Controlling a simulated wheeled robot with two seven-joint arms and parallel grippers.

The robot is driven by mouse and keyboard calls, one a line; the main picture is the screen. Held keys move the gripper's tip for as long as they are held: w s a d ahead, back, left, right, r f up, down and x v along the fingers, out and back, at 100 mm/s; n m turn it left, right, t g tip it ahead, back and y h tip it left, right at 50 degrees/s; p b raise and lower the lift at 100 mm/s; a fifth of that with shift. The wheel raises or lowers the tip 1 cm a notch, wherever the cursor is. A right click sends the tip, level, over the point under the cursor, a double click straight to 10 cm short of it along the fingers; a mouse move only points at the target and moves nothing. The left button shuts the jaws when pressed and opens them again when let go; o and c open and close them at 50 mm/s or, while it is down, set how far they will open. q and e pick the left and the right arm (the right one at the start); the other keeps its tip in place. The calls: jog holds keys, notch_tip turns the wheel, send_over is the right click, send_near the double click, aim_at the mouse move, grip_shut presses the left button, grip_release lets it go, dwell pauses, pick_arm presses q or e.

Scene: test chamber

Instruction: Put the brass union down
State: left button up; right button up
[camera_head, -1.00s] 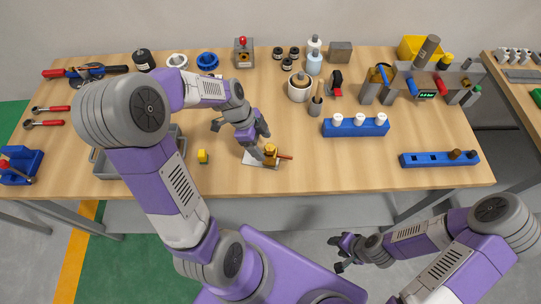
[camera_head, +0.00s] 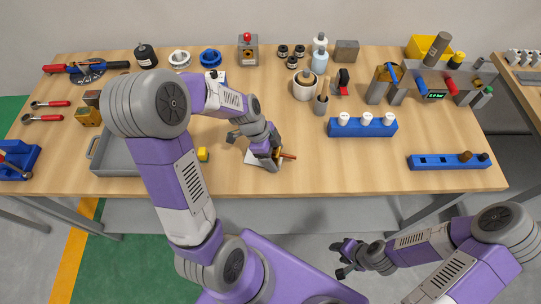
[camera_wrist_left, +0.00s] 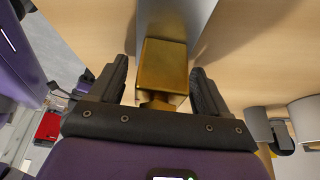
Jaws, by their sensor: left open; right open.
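The brass union (camera_wrist_left: 165,65) stands between the two fingers of my left gripper (camera_wrist_left: 160,85) in the left wrist view, with a gap at each side. It rests over a pale grey plate (camera_wrist_left: 172,18) on the table. My left gripper is open. My right gripper (camera_head: 345,258) is open and empty, in front of the table.
A blue rack (camera_head: 362,130) with white-topped pieces and another blue rack (camera_head: 430,162) stand to the right. The front middle table is clear.

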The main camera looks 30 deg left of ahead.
pick_arm(q)
jog(key=c, duration=1)
jog(key=shift+o, duration=0.2)
jog(key=shift+r+p, duration=2.15)
jog(key=shift+r, duration=1.45)
jog(key=shift+f, duration=0.1)
